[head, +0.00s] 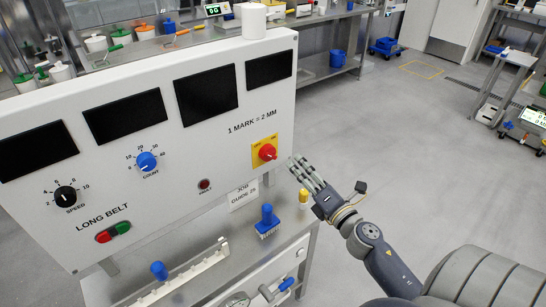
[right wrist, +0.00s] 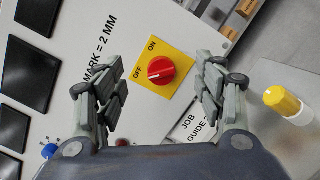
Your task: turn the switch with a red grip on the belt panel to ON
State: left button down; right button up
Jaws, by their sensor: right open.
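The switch with a red grip (head: 267,152) sits on a yellow plate at the right end of the white belt panel (head: 215,150). In the right wrist view the red grip (right wrist: 161,70) lies between my fingers, with OFF to its left and ON above it. Its pale mark appears to face the OFF side. My right gripper (head: 306,174) is open and empty, to the right of and a little below the switch. It also shows in the right wrist view (right wrist: 162,82), its fingers spread on both sides of the grip, apparently not touching. My left gripper is not in view.
The panel also carries a black SPEED knob (head: 65,196), a blue COUNT knob (head: 147,161), a red-green button pair (head: 113,232) and dark screens. Below stand a blue-handled stamp (head: 267,221) and a yellow-capped bottle (head: 304,198).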

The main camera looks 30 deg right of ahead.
aim_at(273, 157)
jog(key=w+n+y, duration=0.1)
jog(key=w+n, duration=0.1)
jog(key=w, duration=0.1)
jog(key=w+a+f+n+y+p, duration=0.1)
jog(key=w+n, duration=0.1)
jog(key=w, duration=0.1)
jog(key=w+a+n+g+y+p, duration=0.1)
jog(key=w+n+y, duration=0.1)
jog(key=w+n, duration=0.1)
jog(key=shift+w+a+f, duration=0.1)
jog(key=shift+f, duration=0.2)
jog(key=shift+w+a+f+p, duration=0.15)
jog(key=shift+w+p, duration=0.2)
jog(key=shift+w, duration=0.65)
jog(key=c, duration=1.1)
